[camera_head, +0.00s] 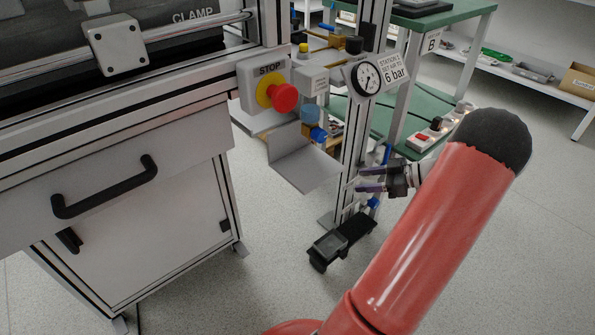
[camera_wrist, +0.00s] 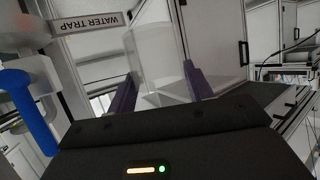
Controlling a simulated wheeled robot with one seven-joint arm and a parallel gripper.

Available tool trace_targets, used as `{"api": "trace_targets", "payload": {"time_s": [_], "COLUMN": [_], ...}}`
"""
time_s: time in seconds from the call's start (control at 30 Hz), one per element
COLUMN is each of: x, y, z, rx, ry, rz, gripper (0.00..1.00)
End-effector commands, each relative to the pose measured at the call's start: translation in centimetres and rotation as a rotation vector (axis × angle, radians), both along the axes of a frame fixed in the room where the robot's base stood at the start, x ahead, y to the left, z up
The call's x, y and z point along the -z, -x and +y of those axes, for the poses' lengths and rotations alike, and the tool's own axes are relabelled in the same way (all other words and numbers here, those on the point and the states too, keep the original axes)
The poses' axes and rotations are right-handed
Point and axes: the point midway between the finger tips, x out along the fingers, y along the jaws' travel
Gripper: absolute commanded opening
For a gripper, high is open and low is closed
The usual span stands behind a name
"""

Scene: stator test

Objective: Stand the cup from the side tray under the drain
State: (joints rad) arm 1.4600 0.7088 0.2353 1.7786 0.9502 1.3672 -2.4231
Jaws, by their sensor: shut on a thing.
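A clear cup (camera_wrist: 153,50) is between the two purple fingers of my gripper (camera_wrist: 160,75) in the wrist view. My gripper (camera_head: 363,179) is shut on it. In the head view the cup is too faint to make out. The drain, with a blue handle (camera_head: 318,134), is below a blue bowl (camera_head: 310,113), up and left of my gripper. The blue handle (camera_wrist: 28,112) also shows at the left of the wrist view, apart from the cup. A grey L-shaped plate (camera_head: 310,170) lies below the drain, left of my gripper. I cannot tell which piece is the side tray.
A red stop button (camera_head: 284,98) and a pressure gauge (camera_head: 366,79) are above the plate. An upright post (camera_head: 352,150) stands just left of my gripper. A WATER TRAP label (camera_wrist: 88,22) is left of the cup. A black pedal (camera_head: 341,243) is on the floor below.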

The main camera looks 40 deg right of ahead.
Motion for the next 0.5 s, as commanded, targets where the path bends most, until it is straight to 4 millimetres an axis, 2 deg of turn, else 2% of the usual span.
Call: {"api": "trace_targets", "payload": {"time_s": [0.1,0.2,0.3,0.37,0.5], "x": [-5.3,-8.7,-10.8,-11.4,-11.8], "y": [1.7,2.9,3.7,3.8,2.5], "z": [-0.4,-0.2,0.1,0.4,2.0], "rx": [-0.069,-0.110,-0.137,-0.146,-0.155], "ry": [0.012,0.007,0.001,-0.003,-0.006], "rz": [0.001,0.002,0.002,0.002,0.002], "gripper": [0.26,0.26,0.26,0.26,0.26]}}
